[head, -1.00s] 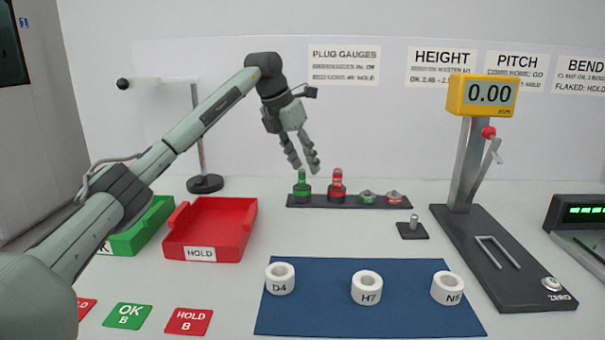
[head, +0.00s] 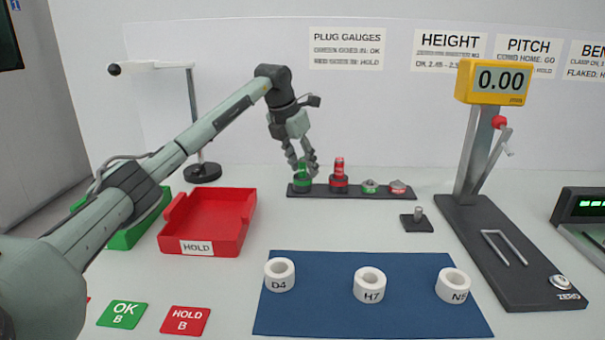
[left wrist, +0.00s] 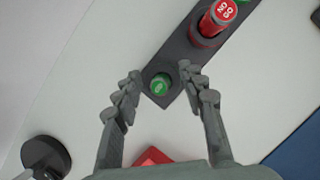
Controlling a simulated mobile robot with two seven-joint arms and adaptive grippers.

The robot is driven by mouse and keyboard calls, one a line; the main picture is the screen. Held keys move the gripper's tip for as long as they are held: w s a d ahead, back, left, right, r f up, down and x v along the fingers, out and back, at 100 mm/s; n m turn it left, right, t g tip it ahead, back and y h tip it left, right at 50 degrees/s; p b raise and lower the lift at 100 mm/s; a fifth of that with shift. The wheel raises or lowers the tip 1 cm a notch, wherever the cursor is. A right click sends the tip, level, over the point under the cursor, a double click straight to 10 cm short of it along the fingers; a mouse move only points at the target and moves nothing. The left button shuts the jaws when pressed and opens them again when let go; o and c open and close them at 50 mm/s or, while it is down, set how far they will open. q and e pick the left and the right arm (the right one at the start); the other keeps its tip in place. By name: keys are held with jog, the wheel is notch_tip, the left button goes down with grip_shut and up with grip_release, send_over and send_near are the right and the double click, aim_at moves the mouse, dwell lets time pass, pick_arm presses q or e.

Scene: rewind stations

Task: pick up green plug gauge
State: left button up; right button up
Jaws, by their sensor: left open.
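The green plug gauge (head: 302,178) stands upright at the left end of a dark rack (head: 322,193) at the back of the table. My left gripper (head: 304,166) is lowered over it, fingers pointing down. In the left wrist view the green gauge (left wrist: 159,85) sits between the two open fingertips (left wrist: 158,78), with a gap on each side. The red plug gauge (head: 339,173) stands just right of it in the rack and also shows in the left wrist view (left wrist: 215,20). My right gripper is not in view.
A red HOLD tray (head: 212,250) and a green tray (head: 130,238) stand at left. A lamp stand (head: 203,172) is behind them. A blue mat (head: 320,315) with several white rings lies in front. The height gauge (head: 530,270) stands at right.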

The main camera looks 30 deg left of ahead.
pick_arm(q)
jog(key=shift+c, duration=0.4)
grip_shut()
